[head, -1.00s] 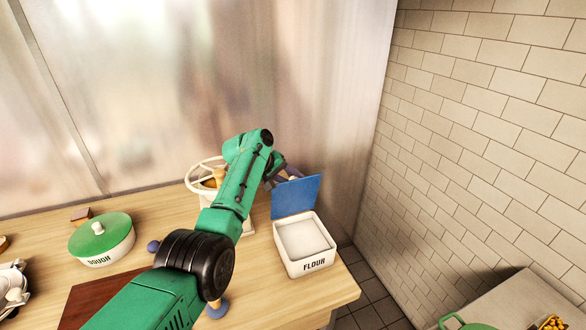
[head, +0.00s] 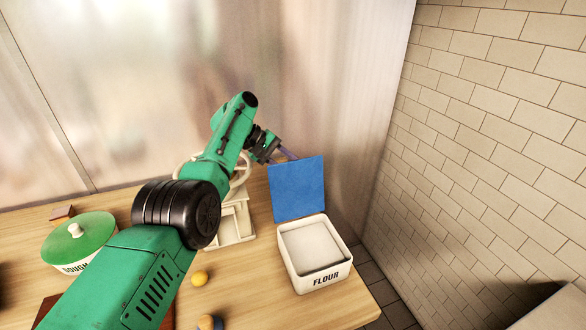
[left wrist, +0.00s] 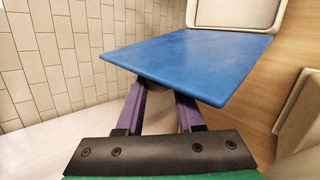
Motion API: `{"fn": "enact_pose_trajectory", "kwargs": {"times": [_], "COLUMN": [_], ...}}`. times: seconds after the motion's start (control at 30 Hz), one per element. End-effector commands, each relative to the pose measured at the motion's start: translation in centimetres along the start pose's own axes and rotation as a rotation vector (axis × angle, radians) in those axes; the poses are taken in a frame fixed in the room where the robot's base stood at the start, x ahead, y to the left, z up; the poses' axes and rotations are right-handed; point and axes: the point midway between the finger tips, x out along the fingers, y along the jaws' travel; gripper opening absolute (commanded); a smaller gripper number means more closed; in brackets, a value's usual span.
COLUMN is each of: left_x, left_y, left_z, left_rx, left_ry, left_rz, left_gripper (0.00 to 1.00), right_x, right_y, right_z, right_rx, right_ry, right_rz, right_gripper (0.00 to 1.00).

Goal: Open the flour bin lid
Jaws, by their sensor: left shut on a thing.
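The flour bin (head: 322,278) is a white square box lettered FLOUR on the right end of the wooden counter. Its blue lid (head: 297,190) stands up nearly vertical at the bin's back edge, and the pale inside shows. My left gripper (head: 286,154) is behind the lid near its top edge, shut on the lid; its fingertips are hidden. In the left wrist view the blue lid (left wrist: 190,58) covers the ends of the purple fingers, and the white bin (left wrist: 237,14) shows beyond it. My right gripper is not in view.
A white pot with a green lid (head: 78,237), lettered DOUGH, stands at the left. A cream stand (head: 238,222) is left of the bin, behind my arm. A small yellow ball (head: 200,278) lies on the counter (head: 250,290). A tiled wall (head: 490,150) rises at the right.

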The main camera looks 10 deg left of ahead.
Motion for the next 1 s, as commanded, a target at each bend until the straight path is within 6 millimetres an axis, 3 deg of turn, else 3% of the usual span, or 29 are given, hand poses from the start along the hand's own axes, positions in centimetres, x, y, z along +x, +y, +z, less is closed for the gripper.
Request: {"fn": "enact_pose_trajectory", "kwargs": {"times": [0.2,0.23,0.3,0.73,0.97,1.0], "left_x": [0.1,0.1,0.1,-0.4,-2.9,-3.7], "left_y": [0.0,0.0,0.0,0.2,0.2,-0.1], "left_z": [0.1,0.1,0.1,0.1,0.1,-0.1], "left_rx": [-0.001,-0.001,-0.001,0.005,0.0,0.0], "left_ry": [-0.004,-0.005,-0.004,-0.003,-0.003,0.002], "left_rz": [-0.001,-0.001,-0.001,0.002,0.004,0.004], "left_gripper": [0.0,0.44,0.66,0.66,0.66,0.66], "right_x": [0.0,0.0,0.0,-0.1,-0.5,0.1], "right_y": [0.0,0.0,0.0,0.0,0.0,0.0], "right_z": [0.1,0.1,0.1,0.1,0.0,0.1], "right_rx": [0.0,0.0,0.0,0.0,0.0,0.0], "right_ry": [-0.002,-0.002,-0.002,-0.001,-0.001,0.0], "right_rz": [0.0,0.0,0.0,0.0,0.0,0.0], "right_gripper": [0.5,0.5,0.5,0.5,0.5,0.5]}}
